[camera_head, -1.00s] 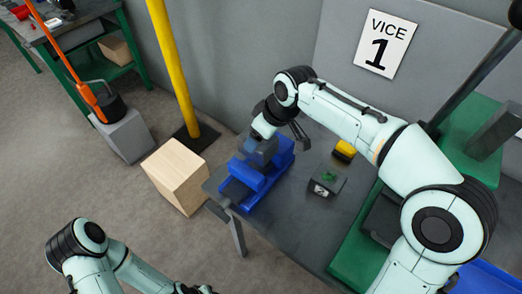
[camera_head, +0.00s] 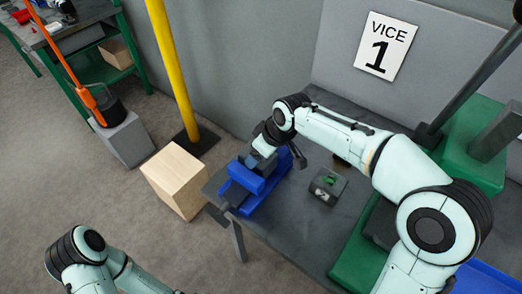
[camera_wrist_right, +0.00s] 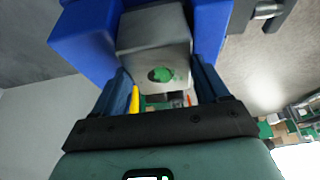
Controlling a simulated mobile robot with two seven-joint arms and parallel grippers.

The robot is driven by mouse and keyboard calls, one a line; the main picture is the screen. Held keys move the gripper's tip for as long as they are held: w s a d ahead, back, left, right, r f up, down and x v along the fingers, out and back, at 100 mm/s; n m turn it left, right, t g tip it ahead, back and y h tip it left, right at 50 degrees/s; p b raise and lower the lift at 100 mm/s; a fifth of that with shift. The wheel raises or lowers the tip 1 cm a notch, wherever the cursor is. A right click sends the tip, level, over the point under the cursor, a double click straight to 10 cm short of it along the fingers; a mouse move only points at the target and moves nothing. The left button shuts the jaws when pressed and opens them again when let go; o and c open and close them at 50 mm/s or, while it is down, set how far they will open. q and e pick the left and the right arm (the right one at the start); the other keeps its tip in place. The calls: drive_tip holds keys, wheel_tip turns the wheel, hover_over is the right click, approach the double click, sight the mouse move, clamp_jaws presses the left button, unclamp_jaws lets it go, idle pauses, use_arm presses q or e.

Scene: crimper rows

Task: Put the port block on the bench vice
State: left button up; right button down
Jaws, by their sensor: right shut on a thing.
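The port block (camera_wrist_right: 153,42) is a grey block with a round green port on its face. My right gripper (camera_wrist_right: 160,85) is shut on it in the right wrist view. The blue bench vice (camera_head: 244,187) stands at the left end of the grey bench. In the head view my right gripper (camera_head: 262,152) holds the block (camera_head: 261,162) at the vice, between its blue parts. The vice also shows in the wrist view (camera_wrist_right: 85,40), close around the block. I cannot tell whether the block rests on it. My left gripper is out of view.
A dark block with a green top and a number label (camera_head: 327,186) lies on the bench (camera_head: 290,218), right of the vice. A wooden box (camera_head: 175,180) and a yellow post (camera_head: 172,70) stand left of the bench. A sign reads VICE 1 (camera_head: 385,47).

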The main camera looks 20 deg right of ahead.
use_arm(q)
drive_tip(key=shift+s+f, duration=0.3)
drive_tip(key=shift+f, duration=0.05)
use_arm(e)
drive_tip(key=shift+f, duration=0.4)
unclamp_jaws()
drive_tip(key=shift+s+f, duration=0.1)
drive_tip(key=shift+f, duration=0.1)
drive_tip(key=shift+r, duration=0.45)
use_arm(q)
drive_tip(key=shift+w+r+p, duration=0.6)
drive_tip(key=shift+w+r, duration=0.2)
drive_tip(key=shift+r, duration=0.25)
use_arm(e)
drive_tip(key=v, duration=1.2)
drive_tip(key=shift+r, duration=0.3)
